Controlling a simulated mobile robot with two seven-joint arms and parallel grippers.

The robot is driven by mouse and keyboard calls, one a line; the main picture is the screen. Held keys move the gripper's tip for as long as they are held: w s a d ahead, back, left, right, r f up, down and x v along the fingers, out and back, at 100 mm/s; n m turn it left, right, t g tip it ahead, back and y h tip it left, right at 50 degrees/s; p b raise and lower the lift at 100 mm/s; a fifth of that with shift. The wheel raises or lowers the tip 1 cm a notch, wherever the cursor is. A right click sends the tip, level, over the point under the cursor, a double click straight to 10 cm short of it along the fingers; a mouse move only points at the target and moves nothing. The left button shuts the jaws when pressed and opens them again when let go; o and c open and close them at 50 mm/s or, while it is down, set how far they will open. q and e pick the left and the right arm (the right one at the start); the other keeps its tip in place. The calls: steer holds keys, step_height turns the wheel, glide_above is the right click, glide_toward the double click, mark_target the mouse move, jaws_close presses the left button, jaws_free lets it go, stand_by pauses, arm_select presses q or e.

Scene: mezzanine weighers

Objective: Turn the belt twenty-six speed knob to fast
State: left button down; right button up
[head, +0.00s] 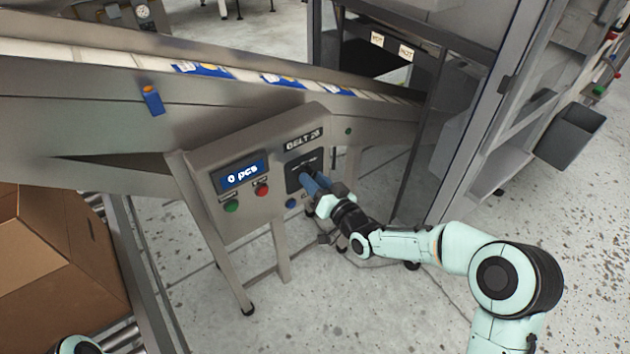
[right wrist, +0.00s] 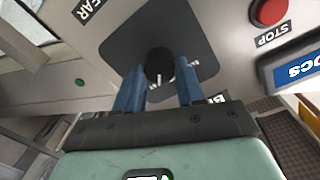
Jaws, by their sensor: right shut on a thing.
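The belt twenty-six speed knob (right wrist: 158,62) is black and round, on a dark square plate (right wrist: 196,35) of the control box (head: 232,162). A sign reading BELT 26 (head: 303,140) is above it. A pale pointer mark shows on the knob in the right wrist view, between my fingers. My right gripper (head: 311,181) is shut on the knob, its blue fingers one on each side; it also shows in the right wrist view (right wrist: 160,68). My left gripper is out of view.
The box also carries a display reading 0 pcs (head: 240,176), a green button (head: 231,206), a red stop button (head: 262,189) and a blue button (head: 291,203). A conveyor with several blue packets (head: 283,80) runs above. A cardboard box (head: 60,262) stands at left.

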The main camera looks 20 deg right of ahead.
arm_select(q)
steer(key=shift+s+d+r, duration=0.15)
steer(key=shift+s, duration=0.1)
arm_select(e)
steer(key=shift+m, duration=0.8)
steer(key=shift+f, duration=0.1)
steer(key=o, duration=1)
steer(key=shift+o, duration=0.2)
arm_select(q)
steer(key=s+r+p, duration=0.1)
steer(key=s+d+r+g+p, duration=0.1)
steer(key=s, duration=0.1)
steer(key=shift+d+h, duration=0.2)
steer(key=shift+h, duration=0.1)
arm_select(e)
steer(key=v, duration=1.3)
steer(key=shift+s, duration=0.25)
